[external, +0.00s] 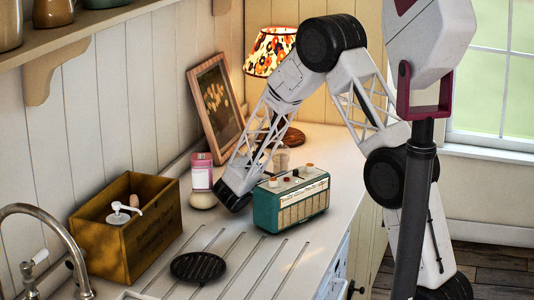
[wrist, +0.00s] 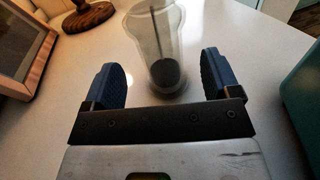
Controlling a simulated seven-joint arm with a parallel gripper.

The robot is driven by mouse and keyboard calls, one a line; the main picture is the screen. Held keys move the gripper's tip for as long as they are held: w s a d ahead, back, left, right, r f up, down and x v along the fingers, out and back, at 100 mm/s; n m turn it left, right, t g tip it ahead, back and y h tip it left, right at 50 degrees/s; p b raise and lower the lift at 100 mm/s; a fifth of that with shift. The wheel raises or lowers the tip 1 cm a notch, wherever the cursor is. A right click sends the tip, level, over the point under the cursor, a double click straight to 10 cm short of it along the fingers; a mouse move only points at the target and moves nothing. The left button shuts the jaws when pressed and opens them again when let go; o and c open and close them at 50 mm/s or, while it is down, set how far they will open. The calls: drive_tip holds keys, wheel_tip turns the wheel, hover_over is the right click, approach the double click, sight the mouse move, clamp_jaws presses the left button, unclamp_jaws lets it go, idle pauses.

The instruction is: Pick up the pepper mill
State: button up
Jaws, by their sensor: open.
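The pepper mill (wrist: 158,45) looks like a clear, pale cylinder with a dark rod and dark bottom, upright on the white counter in the wrist view. My gripper (wrist: 163,62) is open, with its two blue-padded fingers on either side of the mill's lower part. A gap shows between the mill and each finger. In the external view a small pale, clear-looking top (external: 281,159) shows behind the teal radio and seems to be the mill; its lower part is hidden. My gripper's fingers are hidden behind the radio there.
The teal radio (external: 291,204) stands close on the right of my gripper. A picture frame (external: 217,103) and lamp (external: 271,52) stand behind. A pink-labelled bottle (external: 202,171), wooden crate (external: 152,236) and black trivet (external: 198,267) are to the left and front.

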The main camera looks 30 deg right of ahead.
sight(276, 170)
drive_tip(key=shift+d, duration=0.1)
drive_tip(key=shift+x, duration=2.4)
drive_tip(key=c, duration=1.1)
drive_tip(key=shift+r, duration=0.15)
drive_tip(key=shift+r, duration=4.9)
